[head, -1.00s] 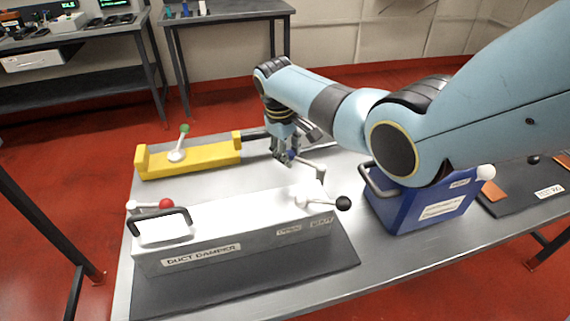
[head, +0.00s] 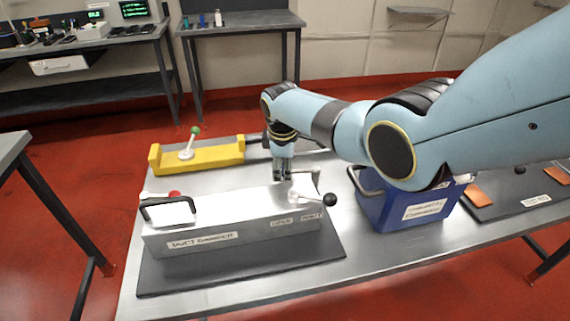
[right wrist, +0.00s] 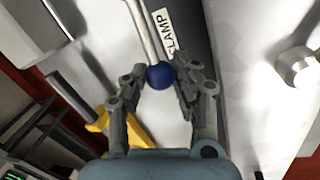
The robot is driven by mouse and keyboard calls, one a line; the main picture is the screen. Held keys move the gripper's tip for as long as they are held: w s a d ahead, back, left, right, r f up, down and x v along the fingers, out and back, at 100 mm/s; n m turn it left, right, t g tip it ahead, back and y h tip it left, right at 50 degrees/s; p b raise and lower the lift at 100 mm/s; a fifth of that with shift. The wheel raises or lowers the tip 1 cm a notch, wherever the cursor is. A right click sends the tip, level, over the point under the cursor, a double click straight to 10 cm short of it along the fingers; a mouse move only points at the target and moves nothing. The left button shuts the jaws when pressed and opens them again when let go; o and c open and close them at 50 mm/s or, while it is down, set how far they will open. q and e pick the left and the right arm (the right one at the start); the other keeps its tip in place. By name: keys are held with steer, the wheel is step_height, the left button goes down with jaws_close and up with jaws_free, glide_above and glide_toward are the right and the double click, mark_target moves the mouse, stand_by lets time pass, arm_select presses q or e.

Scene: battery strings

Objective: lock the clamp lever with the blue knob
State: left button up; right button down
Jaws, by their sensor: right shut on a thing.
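The blue knob (right wrist: 160,76) shows in the right wrist view as a round ball on the end of a pale metal lever (right wrist: 147,32). The lever runs beside a dark strip with a CLAMP label (right wrist: 174,36). My right gripper (right wrist: 159,79) has its two fingers on either side of the knob and is shut on it. In the head view my right gripper (head: 283,176) points down just behind the white duct damper box, and the blue knob is hidden there. My left gripper is in neither current view.
The duct damper box (head: 245,225) carries a red knob (head: 174,195) and a black knob (head: 330,199). A yellow fixture (head: 215,155) with a green-knobbed lever (head: 190,145) stands behind it. A blue case (head: 400,210) stands to the right.

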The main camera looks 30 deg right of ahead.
steer(key=shift+s, duration=0.1)
stand_by(0.4)
steer(key=c, duration=1)
jaws_free()
steer(key=shift+s+a+r, duration=0.25)
steer(key=shift+s+r, duration=0.05)
steer(key=shift+r, duration=1.65)
steer(key=shift+s+a+r, duration=0.3)
steer(key=shift+r, duration=1.65)
steer(key=shift+s+a+r, duration=0.25)
steer(key=shift+s+r, duration=0.05)
steer(key=shift+r, duration=1.65)
